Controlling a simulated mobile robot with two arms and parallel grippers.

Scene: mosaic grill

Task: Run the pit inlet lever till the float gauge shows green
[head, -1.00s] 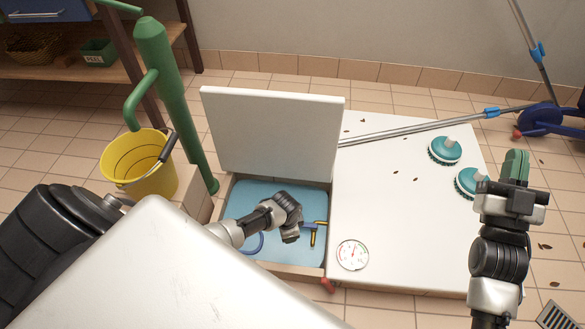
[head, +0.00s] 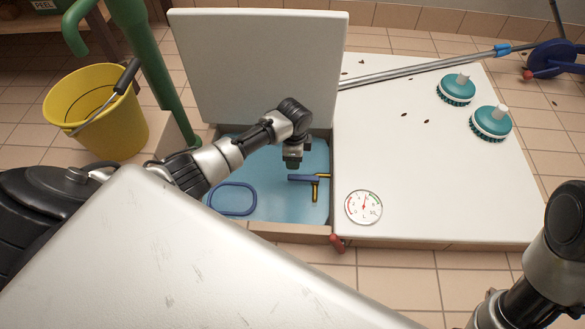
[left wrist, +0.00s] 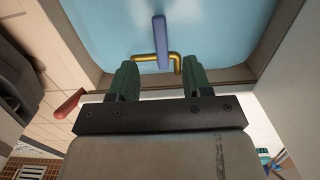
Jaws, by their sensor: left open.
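The open pit (head: 270,233) has a pale blue bottom. Inside, near its right wall, is a blue bar lever (head: 303,178) on a bent brass pipe (head: 315,191). Both also show in the left wrist view, the blue bar (left wrist: 161,42) ahead of the fingers and the brass pipe (left wrist: 145,60) beside it. A round white float gauge (head: 363,207) lies right of the pit, its needle pointing roughly up. My left gripper (head: 292,163) is open, fingers down over the pit, near the lever; its green fingers (left wrist: 158,82) hold nothing. My right gripper is out of frame.
A raised white lid (head: 255,70) stands behind the pit. A red handle (head: 338,243) sits at the front edge. Teal brushes (head: 491,123) stand on the white top, with a metal pole (head: 420,73) behind. A yellow bucket (head: 95,115) stands left, beside a green pump (head: 150,60).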

